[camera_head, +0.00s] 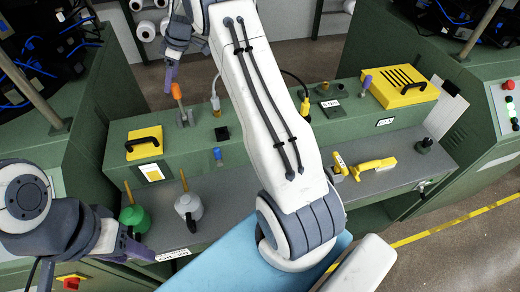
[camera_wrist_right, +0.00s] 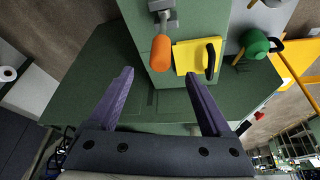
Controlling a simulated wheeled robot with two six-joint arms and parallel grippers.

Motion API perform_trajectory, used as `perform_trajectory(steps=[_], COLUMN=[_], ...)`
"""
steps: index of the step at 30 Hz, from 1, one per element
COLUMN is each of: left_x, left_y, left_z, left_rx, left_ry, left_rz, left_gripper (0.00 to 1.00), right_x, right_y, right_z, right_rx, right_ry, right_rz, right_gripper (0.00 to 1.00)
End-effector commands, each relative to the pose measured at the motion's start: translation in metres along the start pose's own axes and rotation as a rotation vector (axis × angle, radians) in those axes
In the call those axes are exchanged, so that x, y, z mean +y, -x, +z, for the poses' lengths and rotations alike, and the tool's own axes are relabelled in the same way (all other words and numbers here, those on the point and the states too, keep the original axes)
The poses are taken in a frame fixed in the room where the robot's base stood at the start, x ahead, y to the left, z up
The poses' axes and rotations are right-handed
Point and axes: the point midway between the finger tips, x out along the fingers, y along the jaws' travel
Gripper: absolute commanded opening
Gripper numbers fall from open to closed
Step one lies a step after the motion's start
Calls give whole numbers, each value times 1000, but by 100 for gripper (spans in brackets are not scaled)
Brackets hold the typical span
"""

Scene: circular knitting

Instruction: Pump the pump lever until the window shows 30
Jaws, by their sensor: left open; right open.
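A lever with an orange handle (camera_head: 177,92) stands on the green bench's raised box, and a lever with a purple handle (camera_head: 367,82) stands further right. I cannot tell which is the pump lever. A small white window or label (camera_head: 385,121) on the box front is too small to read. My right gripper (camera_head: 170,76) is at the upper left, close to the orange handle. In the right wrist view the open, empty fingers (camera_wrist_right: 160,77) point toward the orange handle (camera_wrist_right: 160,53), which lies beyond them. My left gripper (camera_head: 132,248) is open and empty at the lower left, near the bench's front edge.
A yellow lid with a black handle (camera_head: 144,142) is beside the orange lever. A green can (camera_head: 134,217) and a grey can (camera_head: 189,206) stand on the lower shelf, near my left gripper. A yellow tool (camera_head: 374,164) lies right. My right arm crosses mid-bench and hides part of it.

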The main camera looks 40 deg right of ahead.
Motion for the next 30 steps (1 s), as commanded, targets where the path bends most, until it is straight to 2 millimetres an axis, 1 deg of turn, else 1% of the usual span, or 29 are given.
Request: perform_trajectory(steps=[5, 8, 19, 21, 30], left_x=[0, 0, 1, 1, 1], left_y=[0, 3, 18, 18, 18], left_z=[0, 0, -1, -1, -1], left_rx=[0, 0, 0, 0, 0], left_ry=[0, 0, 0, 0, 0], left_rz=[0, 0, 0, 0, 0], left_gripper=[50, 50, 50, 50, 50], right_x=[0, 0, 0, 0, 0], right_y=[1, 7, 48, 50, 50], right_z=[0, 0, 0, 0, 0], right_rx=[0, 0, 0, 0, 0], right_ry=[0, 0, 0, 0, 0], right_rz=[0, 1, 1, -1, -1], right_gripper=[83, 83, 83, 83, 83])
